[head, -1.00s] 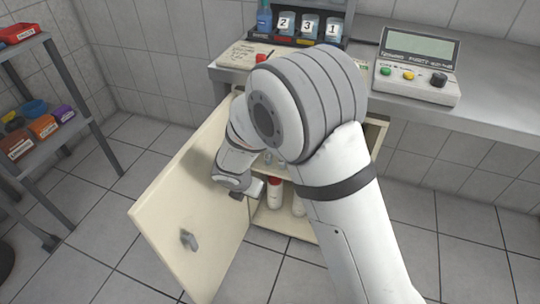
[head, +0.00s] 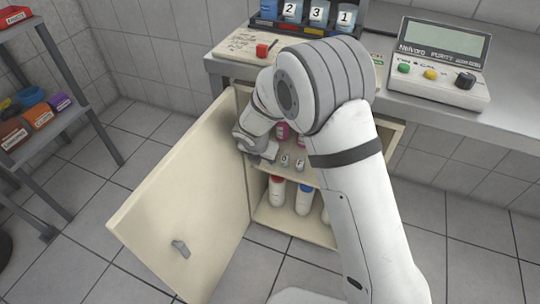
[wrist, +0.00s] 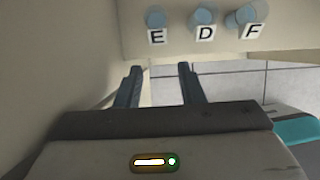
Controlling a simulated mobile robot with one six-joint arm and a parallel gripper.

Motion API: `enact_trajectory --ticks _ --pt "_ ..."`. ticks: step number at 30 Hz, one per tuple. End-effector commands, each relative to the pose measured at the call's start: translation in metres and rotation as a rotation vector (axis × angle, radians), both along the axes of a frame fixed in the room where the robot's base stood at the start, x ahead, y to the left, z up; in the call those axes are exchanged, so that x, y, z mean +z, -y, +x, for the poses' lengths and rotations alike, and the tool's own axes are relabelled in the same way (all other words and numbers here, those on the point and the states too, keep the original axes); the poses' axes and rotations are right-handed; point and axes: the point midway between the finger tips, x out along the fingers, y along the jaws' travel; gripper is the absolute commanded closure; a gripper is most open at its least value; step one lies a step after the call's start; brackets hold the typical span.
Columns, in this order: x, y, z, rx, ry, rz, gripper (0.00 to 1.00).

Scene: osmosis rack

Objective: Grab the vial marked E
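The vial marked E (wrist: 156,18) stands on the cabinet's upper shelf (wrist: 184,48), leftmost of three small blue-grey vials in the wrist view. The vial marked D (wrist: 204,17) is in the middle and the vial marked F (wrist: 247,16) is at the right. My gripper (wrist: 158,70) is open and empty, its two fingers apart and pointing toward the shelf edge below E and D. In the head view my gripper (head: 268,154) is at the open cabinet, left of two small labelled vials (head: 292,162); their letters are too small to read.
The open cabinet door (head: 180,200) stands close on the left of my gripper. Pink containers (head: 282,131) stand deeper on the upper shelf. Bottles with red (head: 277,181) and blue (head: 305,189) caps stand on the lower shelf. The counter (head: 420,108) is above.

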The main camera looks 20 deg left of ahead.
Motion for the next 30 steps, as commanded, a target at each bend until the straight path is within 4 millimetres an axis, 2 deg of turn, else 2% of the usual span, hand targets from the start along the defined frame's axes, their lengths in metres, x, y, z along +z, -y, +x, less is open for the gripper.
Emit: enact_trajectory --ticks 3,12,18,21,28,30 --pt "-0.001 0.001 0.016 -0.001 0.000 0.001 0.65" --pt "-0.001 0.003 0.035 0.000 0.000 0.000 0.65" --pt "-0.036 0.003 0.046 0.002 -0.002 -0.001 0.65" --pt "-0.046 0.003 0.051 0.001 -0.001 0.001 0.65" --pt "-0.046 0.003 0.052 0.004 0.000 0.001 0.65" --pt "-0.046 0.003 0.052 0.004 0.000 0.001 0.69"
